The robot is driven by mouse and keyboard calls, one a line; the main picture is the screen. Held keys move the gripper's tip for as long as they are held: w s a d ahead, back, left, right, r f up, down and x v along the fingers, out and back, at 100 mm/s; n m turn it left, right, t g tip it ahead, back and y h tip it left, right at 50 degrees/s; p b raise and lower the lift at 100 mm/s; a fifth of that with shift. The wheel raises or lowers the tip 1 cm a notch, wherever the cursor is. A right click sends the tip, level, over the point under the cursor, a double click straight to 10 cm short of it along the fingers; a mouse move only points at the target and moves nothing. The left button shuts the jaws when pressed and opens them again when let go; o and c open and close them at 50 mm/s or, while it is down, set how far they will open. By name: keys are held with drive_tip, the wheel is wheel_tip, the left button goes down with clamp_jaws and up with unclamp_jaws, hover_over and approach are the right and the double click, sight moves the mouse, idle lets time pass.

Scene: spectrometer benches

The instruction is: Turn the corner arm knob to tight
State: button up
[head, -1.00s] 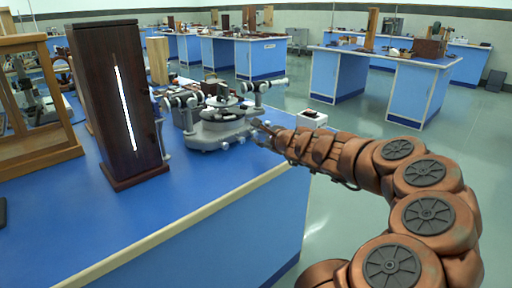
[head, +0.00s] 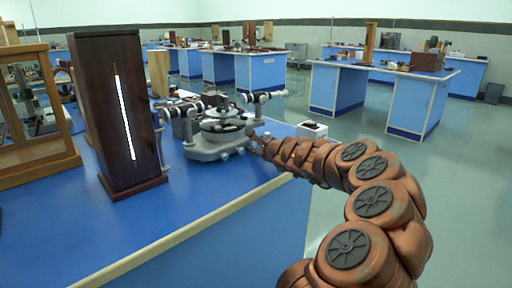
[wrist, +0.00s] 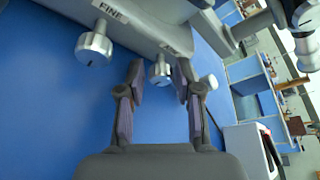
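The grey spectrometer (head: 218,140) stands on the blue bench, near its right edge. In the wrist view a small silver knob (wrist: 159,73) sits under the instrument's grey body, between the fingers of my gripper (wrist: 160,82). The fingers are open, one on each side of it; whether they touch it I cannot tell. A larger silver knob (wrist: 93,46) is at the left, beside a label reading "FINE" (wrist: 111,10). A second label (wrist: 174,51) by the small knob is too small to read. In the head view my gripper (head: 256,142) is at the spectrometer's right side, its fingers hard to make out.
A tall dark wooden lamp box (head: 118,115) with a bright slit stands left of the spectrometer. A wooden-framed case (head: 40,110) is at the far left. A white box (head: 312,130) sits behind my arm. Another knob (wrist: 208,82) lies just right of the right finger.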

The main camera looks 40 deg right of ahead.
clamp_jaws()
idle(0.3)
